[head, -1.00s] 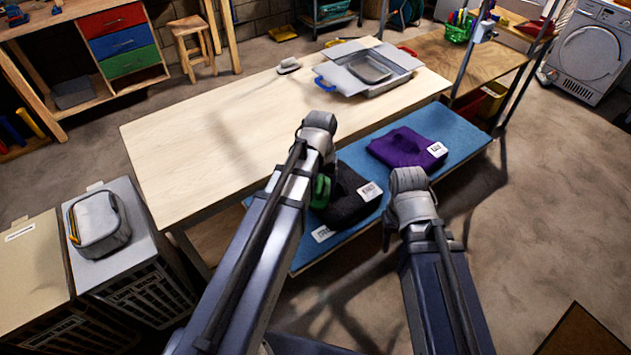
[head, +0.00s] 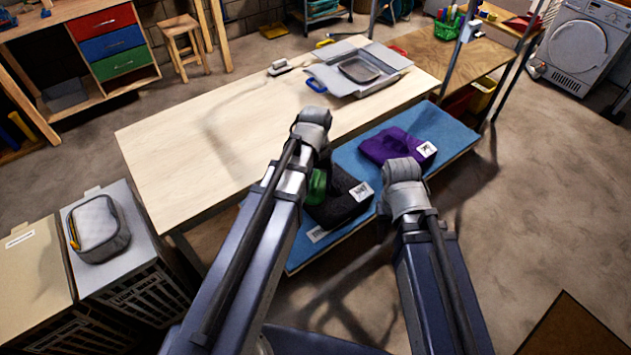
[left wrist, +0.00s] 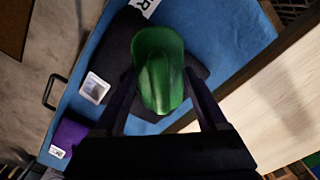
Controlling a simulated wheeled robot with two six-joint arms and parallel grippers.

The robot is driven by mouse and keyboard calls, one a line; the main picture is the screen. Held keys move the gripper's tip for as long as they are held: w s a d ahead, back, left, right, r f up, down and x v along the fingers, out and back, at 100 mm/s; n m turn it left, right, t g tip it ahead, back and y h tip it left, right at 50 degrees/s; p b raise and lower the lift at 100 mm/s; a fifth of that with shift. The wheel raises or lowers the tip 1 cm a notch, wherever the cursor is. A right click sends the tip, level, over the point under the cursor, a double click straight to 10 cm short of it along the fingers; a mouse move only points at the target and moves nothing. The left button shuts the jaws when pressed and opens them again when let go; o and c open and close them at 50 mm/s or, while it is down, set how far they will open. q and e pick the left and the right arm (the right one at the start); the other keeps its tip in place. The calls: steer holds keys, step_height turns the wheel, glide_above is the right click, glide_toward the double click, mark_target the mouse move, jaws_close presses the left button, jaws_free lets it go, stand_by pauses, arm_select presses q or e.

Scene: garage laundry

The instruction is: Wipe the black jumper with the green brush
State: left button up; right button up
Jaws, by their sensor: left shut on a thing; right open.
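The black jumper (head: 343,197) lies folded on the blue mat, with a white label at its right end. It also shows in the left wrist view (left wrist: 119,48), partly covered by the brush. The green brush (left wrist: 158,70) is between the fingers of my left gripper (left wrist: 160,98), which is shut on it. The brush is over the jumper; I cannot tell whether it touches the cloth. In the head view the brush (head: 317,186) is mostly hidden by my left arm. My right gripper (head: 387,208) is open and empty, beside the jumper on its right; its fingers are largely hidden.
A folded purple garment (head: 392,145) lies farther back on the blue mat (head: 447,128). The pale wooden table (head: 190,150) stands left of the mat, with a grey open case (head: 385,78) and a grey-handled brush (head: 280,67) at its far end. Bins with a grey pouch (head: 98,228) stand at left.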

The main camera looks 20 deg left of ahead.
arm_select(q)
steer(key=shift+r+p, duration=0.55)
steer(key=shift+r, duration=0.4)
step_height(320, 180, up, 3)
steer(key=p, duration=0.3)
steer(key=shift+r, duration=0.1)
steer(key=shift+w, duration=0.1)
